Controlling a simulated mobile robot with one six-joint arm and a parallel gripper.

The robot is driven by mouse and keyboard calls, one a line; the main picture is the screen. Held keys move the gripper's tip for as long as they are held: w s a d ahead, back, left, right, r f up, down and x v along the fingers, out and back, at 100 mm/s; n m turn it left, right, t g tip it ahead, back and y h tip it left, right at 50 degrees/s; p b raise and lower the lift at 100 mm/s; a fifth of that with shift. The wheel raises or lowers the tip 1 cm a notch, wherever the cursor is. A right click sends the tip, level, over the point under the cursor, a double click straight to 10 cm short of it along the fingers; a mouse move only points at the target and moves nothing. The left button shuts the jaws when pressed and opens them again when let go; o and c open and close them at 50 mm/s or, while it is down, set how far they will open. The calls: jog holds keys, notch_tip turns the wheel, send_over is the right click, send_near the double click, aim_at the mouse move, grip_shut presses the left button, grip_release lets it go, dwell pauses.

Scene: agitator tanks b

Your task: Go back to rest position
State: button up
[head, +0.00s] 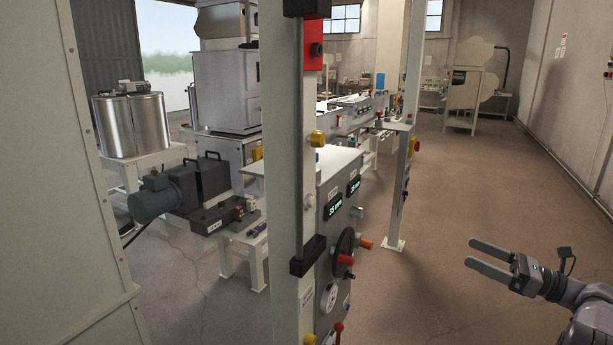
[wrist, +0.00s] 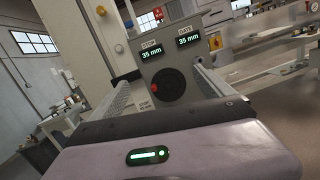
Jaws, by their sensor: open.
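My gripper (head: 490,262) is at the lower right of the head view, with its two fingers apart and nothing between them. It is over open floor, to the right of the machine post and apart from it. In the wrist view, my gripper's fingers (wrist: 168,100) reach forward on both sides of a black handwheel (wrist: 168,84) on a grey control panel. The handwheel also shows in the head view (head: 343,252), left of my gripper. Two displays on the panel (wrist: 166,54) read 35 mm.
A cream post (head: 285,150) with a black rail stands close in the middle. A pale panel (head: 75,200) fills the left. A second post (head: 402,190) stands further back. The floor (head: 470,190) on the right is clear up to the wall.

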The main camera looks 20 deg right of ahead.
jog(key=w+a+r+m+t+h, duration=0.25)
jog(key=w+r+m+h, duration=0.25)
jog(key=r+m, duration=0.45)
jog(key=w+a+r+m+t+h, duration=0.2)
jog(key=w+a+r+m+h, duration=0.25)
jog(key=r+m, duration=0.45)
jog(key=w+a+r+m+t+h, duration=0.3)
jog(key=w+r+m+h, duration=0.25)
jog(key=r+m, duration=0.35)
jog(key=s+a+f+m+g+h, duration=0.35)
jog(key=s+a+m+g, duration=0.35)
jog(key=a+m, duration=0.45)
jog(key=s+a+f+m+g+y, duration=0.4)
jog(key=s+a+f, duration=0.8)
jog(key=s, duration=0.3)
jog(key=s+a+f+m+g+y, duration=0.3)
jog(key=s+a+f+g, duration=0.3)
jog(key=s+a+f, duration=0.6)
jog(key=s+a+y, duration=0.1)
jog(key=s, duration=0.2)
jog(key=shift+a+f+m, duration=0.2)
jog(key=shift+f+m, duration=0.2)
